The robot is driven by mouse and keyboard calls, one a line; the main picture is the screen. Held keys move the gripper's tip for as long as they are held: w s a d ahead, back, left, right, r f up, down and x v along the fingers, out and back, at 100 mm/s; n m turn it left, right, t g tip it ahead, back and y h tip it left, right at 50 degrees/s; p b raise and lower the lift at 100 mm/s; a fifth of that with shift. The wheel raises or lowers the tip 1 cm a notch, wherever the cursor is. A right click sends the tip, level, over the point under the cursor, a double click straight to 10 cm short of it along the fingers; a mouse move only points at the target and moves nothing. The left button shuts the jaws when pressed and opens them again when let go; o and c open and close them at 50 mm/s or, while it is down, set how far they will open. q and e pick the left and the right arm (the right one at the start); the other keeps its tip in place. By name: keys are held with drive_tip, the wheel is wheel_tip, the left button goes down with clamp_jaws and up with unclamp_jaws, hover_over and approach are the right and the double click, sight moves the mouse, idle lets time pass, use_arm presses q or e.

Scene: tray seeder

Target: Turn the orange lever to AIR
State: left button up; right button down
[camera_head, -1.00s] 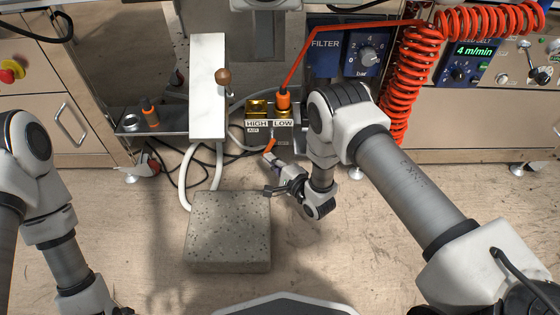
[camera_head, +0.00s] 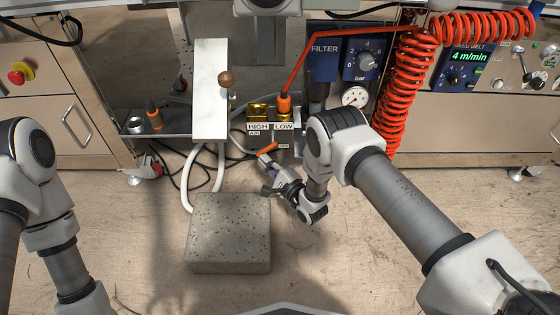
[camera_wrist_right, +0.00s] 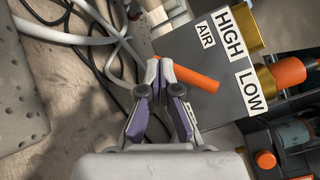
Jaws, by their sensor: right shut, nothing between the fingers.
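The orange lever (camera_head: 268,149) sits on the front of the grey valve block (camera_wrist_right: 182,48) under the HIGH and LOW plates. In the head view it slants down to the left. My right gripper (camera_head: 263,157) is shut and empty. In the wrist view the right gripper's tips (camera_wrist_right: 156,69) are at the lever's left end; whether they touch it is unclear. My left arm shows at the left, but its gripper is out of view.
A speckled stone block (camera_head: 229,235) lies on the floor left of my right gripper. A white panel with a brown knob (camera_head: 226,79) stands left of the valve. Pale and black hoses run behind. A red coiled hose (camera_head: 395,110) hangs at the right.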

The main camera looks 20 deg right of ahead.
drive_tip(key=shift+w+a+r+p, duration=0.1)
drive_tip(key=shift+a+r+p, duration=0.2)
drive_tip(key=shift+a+p, duration=0.15)
drive_tip(key=shift+a+r+m+t+p, duration=0.15)
drive_tip(key=shift+m+t+p, duration=0.2)
drive_tip(key=shift+m, duration=0.25)
drive_tip(key=shift+w+a+r, duration=0.15)
drive_tip(key=shift+a+r, duration=0.05)
drive_tip(key=shift+r, duration=0.1)
idle(0.4)
drive_tip(key=shift+f, duration=0.1)
